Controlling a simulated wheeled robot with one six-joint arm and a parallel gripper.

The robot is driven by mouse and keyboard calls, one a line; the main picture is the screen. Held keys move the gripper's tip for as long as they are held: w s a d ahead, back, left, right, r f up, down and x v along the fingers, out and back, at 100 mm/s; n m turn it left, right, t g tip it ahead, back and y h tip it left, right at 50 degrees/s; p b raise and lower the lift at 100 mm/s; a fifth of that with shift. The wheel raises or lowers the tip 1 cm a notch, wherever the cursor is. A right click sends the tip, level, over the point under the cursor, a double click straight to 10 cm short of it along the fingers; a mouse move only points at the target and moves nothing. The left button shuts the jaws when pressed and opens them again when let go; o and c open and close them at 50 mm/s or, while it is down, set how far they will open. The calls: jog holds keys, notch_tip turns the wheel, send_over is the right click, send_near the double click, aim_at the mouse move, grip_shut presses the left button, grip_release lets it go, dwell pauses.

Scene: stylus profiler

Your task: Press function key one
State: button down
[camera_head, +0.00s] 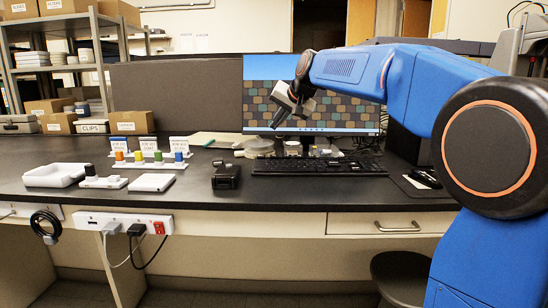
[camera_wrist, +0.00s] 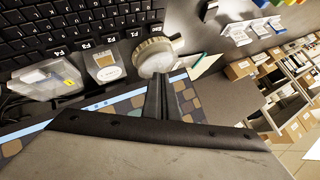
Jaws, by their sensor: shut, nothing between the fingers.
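The black keyboard (camera_head: 318,166) lies on the dark bench in front of the monitor. In the wrist view the keyboard (camera_wrist: 60,28) fills the upper left, seen upside down. My gripper (camera_head: 277,121) is shut and empty, held in the air above the keyboard's left end, in front of the screen. In the wrist view my gripper (camera_wrist: 163,82) points up the picture, apart from the keys.
A round whitish container (camera_wrist: 154,56) and clear boxes (camera_wrist: 46,80) sit close behind the keyboard. The monitor (camera_head: 312,98) stands behind them. A black device (camera_head: 226,176) lies left of the keyboard, with colored blocks (camera_head: 158,156) farther left.

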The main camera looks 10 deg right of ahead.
send_over(276, 159)
jog(key=shift+w+f, duration=0.1)
jog(key=shift+f, duration=3.85)
jog(key=shift+d+f, duration=0.1)
jog(key=shift+f, duration=0.7)
jog(key=shift+r, duration=0.85)
jog(key=shift+r, duration=0.1)
jog(key=shift+r, duration=2.4)
jog(key=shift+s, duration=0.2)
